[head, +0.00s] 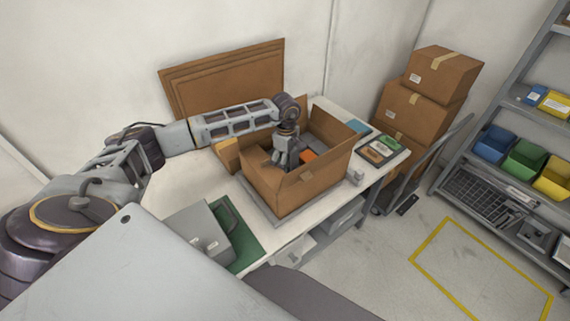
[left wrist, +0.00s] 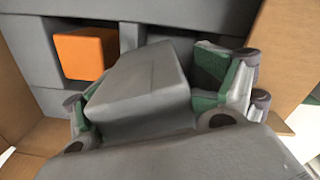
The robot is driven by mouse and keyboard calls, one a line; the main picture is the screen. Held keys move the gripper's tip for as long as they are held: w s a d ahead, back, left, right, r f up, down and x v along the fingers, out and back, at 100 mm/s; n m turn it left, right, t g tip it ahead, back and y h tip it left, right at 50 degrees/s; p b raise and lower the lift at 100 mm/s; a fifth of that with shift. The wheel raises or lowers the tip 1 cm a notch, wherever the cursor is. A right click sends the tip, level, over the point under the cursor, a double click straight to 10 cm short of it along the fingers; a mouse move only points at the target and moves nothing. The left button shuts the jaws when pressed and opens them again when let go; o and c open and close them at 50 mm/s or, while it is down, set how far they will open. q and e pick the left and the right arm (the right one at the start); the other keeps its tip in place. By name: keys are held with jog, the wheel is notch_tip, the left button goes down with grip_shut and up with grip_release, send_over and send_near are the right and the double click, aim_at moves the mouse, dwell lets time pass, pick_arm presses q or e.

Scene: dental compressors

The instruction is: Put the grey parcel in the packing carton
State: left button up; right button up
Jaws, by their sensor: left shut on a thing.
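The packing carton (head: 285,195) stands open on the white table, its flaps raised. My left gripper (head: 284,160) reaches down into the carton's opening from above. In the left wrist view, the left gripper (left wrist: 160,100) is shut on the grey parcel (left wrist: 140,85), a plain grey block seen tilted between the two fingers. Grey lining with recesses (left wrist: 130,40) shows below and behind the parcel. Whether the parcel touches the lining, I cannot tell. In the head view the parcel is hard to tell apart from the gripper. My right gripper does not show.
An orange block (head: 308,155) sits inside the carton, and it also shows in the left wrist view (left wrist: 85,53) beside the parcel. A grey case (head: 196,232) lies on a green mat left of the carton. Stacked boxes (head: 415,103) stand at the right. Flat cardboard leans behind.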

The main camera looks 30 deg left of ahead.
pick_arm(q)
jog(key=shift+s+a+f+g, duration=0.15)
jog(key=shift+s+a+f, duration=0.05)
jog(key=shift+s+f, duration=0.2)
jog(key=shift+s+a+f+g, duration=0.15)
jog(key=shift+s+f, duration=0.15)
jog(key=shift+f, duration=0.15)
jog(key=shift+w+a+r, duration=0.1)
jog(key=shift+w+r, duration=0.1)
jog(key=shift+r, duration=0.7)
notch_tip(320, 180, up, 10)
jog(key=shift+s+a+f+b, duration=0.1)
jog(key=shift+f+b, duration=0.15)
jog(key=shift+b, duration=0.7)
jog(key=shift+r, duration=0.5)
jog(key=shift+d, duration=0.2)
jog(key=shift+a, duration=0.1)
